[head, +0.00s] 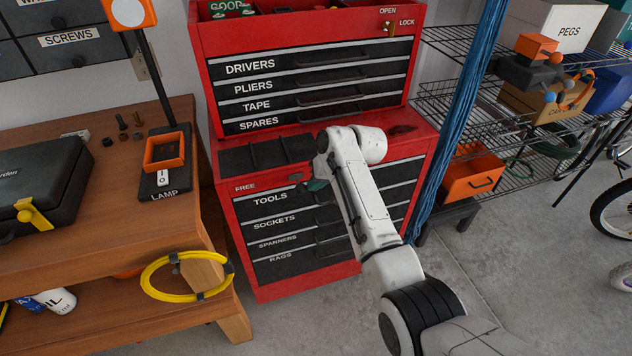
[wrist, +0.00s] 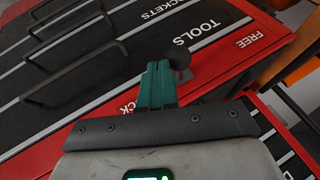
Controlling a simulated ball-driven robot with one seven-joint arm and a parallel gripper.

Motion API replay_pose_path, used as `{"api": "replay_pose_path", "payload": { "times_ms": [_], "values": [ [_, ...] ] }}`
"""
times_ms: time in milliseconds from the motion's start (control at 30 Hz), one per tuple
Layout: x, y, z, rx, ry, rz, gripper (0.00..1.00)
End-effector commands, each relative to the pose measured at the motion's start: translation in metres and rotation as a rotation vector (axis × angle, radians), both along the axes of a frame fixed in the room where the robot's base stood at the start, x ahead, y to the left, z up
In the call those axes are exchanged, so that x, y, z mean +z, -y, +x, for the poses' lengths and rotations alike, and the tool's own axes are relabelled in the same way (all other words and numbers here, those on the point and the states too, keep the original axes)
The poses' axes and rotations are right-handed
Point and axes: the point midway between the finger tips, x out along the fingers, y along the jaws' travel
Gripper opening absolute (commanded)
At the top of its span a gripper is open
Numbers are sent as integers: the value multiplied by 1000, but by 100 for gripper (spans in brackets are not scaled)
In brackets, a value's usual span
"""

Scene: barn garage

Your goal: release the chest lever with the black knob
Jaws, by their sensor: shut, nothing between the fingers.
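The red tool chest (head: 222,215) stands in the middle of the head view, with labelled black drawers. The FREE label is on the lower cabinet's top strip. A small dark knob (head: 296,177) shows on that strip, right of FREE and just left of my gripper. In the wrist view the round black knob (wrist: 179,56) is just beyond my fingertips, near TOOLS and FREE. My gripper (wrist: 156,72) has its teal fingers together and empty. In the head view the gripper (head: 317,185) is mostly hidden by my arm. Whether the fingers touch the knob I cannot tell.
Drawer handles (wrist: 75,70) stick out near my fingers in the wrist view. The wooden bench (head: 80,220) with a yellow cable coil (head: 165,295) is at the left. A blue rope bundle (head: 462,120) and wire shelves (head: 470,45) are at the right.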

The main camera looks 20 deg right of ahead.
Motion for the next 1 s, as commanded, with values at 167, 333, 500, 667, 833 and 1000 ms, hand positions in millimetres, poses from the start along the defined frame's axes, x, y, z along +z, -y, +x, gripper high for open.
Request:
{"api": "replay_pose_path", "payload": {
  "times_ms": [167, 333, 500, 667, 833, 1000],
  "values": [
    [0, 0, 0, 0, 0, 0, 0],
    [2, -23, 0, 5, -1, -2, 0],
    [1, -56, 0, 5, -1, -1, 0],
    [0, -67, 0, 1, -1, 0, 0],
    [0, -67, 0, 2, 0, 0, 0],
    [0, -68, 0, 3, -1, 1, 0]
  ]
}}
